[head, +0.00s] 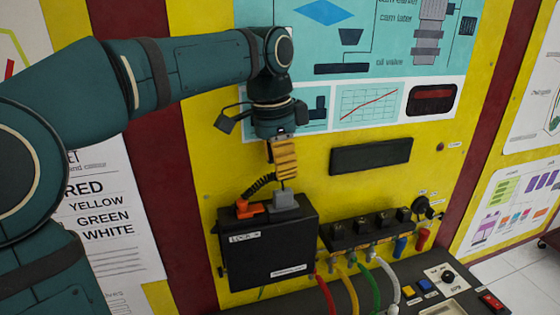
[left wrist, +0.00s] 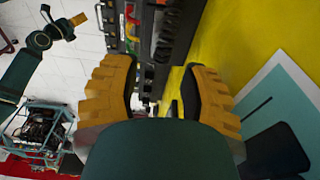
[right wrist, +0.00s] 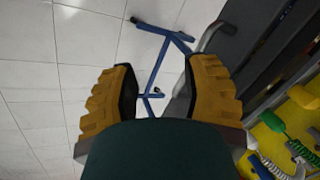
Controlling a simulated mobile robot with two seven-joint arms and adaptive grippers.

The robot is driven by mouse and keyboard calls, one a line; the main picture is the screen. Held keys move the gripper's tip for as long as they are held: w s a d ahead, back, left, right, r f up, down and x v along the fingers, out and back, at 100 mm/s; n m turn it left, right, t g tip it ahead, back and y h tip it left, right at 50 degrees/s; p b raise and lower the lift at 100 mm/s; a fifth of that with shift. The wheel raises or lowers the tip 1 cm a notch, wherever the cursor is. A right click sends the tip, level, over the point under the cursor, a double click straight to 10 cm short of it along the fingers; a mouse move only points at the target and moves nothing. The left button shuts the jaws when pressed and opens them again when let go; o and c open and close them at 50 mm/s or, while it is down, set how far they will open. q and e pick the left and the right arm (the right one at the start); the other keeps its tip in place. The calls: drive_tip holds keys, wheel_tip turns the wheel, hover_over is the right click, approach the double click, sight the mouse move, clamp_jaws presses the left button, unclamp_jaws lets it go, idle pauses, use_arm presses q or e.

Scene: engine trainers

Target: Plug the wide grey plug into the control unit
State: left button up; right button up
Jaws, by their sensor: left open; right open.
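The control unit (head: 268,250) is a black box on the yellow panel, below the middle of the head view. The wide grey plug (head: 286,204) is at its top edge; I cannot tell whether it is seated. An orange connector (head: 248,209) with a black coiled cable is just left of it. My left gripper (head: 284,176) points down right above the grey plug; any contact is unclear. Its fingers are apart in the left wrist view (left wrist: 158,90), where the plug cannot be made out. My right gripper (right wrist: 160,88) is open and empty, away from the unit.
Right of the unit is a row of black sockets (head: 372,228) with coloured cables. A console with buttons (head: 430,285) juts out below. A black bar (head: 371,156) is on the panel above. A blue metal stand (right wrist: 160,50) is on the tiled floor in the right wrist view.

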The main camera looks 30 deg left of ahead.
use_arm(q)
drive_tip(key=shift+o, duration=0.9)
wheel_tip(320, 180, up, 12)
drive_tip(key=s, duration=0.1)
drive_tip(key=shift+a, duration=0.45)
drive_tip(key=shift+s+f, duration=0.1)
